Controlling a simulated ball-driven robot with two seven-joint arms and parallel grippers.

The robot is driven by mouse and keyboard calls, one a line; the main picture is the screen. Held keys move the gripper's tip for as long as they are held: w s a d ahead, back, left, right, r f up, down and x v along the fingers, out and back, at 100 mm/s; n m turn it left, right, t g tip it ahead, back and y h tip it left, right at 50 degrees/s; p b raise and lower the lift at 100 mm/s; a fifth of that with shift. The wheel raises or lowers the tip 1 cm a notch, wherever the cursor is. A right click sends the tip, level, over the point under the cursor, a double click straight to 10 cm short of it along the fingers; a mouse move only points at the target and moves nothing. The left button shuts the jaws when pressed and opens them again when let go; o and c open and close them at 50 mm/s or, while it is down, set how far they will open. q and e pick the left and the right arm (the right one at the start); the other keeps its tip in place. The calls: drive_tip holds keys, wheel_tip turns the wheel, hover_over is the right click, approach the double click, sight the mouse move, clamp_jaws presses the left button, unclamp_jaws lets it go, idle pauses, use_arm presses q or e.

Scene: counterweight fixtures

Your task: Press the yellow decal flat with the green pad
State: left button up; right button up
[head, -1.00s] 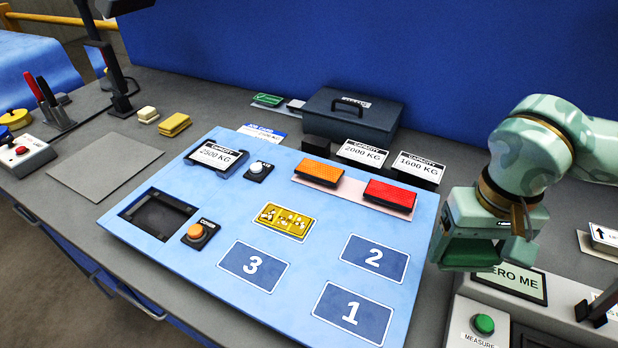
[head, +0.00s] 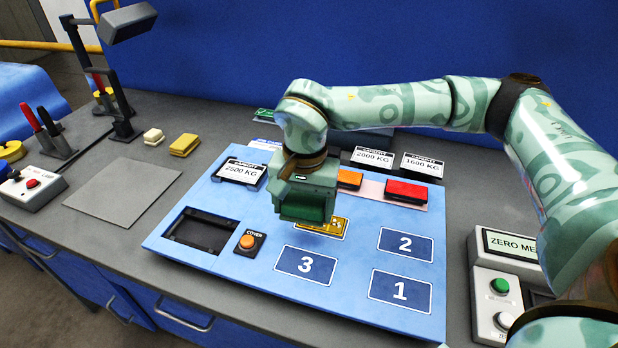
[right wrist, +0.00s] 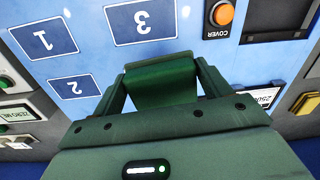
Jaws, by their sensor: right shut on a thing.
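The yellow decal (head: 333,227) lies on the blue panel (head: 230,268), above the square marked 3. My right gripper (head: 302,212) is over its left part and hides some of it. In the right wrist view my right gripper (right wrist: 160,85) is shut on the green pad (right wrist: 162,84), a dark green block between its fingers. The decal is hidden in that view behind the gripper and pad. I cannot tell whether the pad touches the decal. My left gripper is not in view.
An orange block (head: 349,179) and a red block (head: 407,191) lie on the panel behind the decal. An orange COVER button (head: 247,241) and a recessed opening (head: 203,232) are at its left. The numbered squares in front are clear.

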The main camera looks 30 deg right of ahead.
use_arm(q)
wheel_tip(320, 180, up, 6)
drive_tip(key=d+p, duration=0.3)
drive_tip(key=p, duration=0.2)
use_arm(e)
drive_tip(key=w+d+m, duration=0.1)
drive_tip(key=m, duration=0.2)
drive_tip(key=w+d+m, duration=0.1)
drive_tip(key=d+m, duration=0.1)
drive_tip(key=m, duration=0.2)
drive_tip(key=w+d+f+m, duration=0.1)
drive_tip(key=d+m, duration=0.1)
drive_tip(key=m, duration=0.1)
drive_tip(key=shift+f+b, duration=0.1)
drive_tip(key=shift+b, duration=0.3)
drive_tip(key=shift+s+d+f+b, duration=0.1)
drive_tip(key=shift+f+b, duration=0.25)
drive_tip(key=shift+f, duration=0.05)
wheel_tip(320, 180, down, 5)
drive_tip(key=b, duration=0.4)
drive_tip(key=shift+r+b, duration=0.2)
drive_tip(key=shift+b, duration=0.1)
drive_tip(key=shift+f+b, duration=0.3)
drive_tip(key=shift+b, duration=0.05)
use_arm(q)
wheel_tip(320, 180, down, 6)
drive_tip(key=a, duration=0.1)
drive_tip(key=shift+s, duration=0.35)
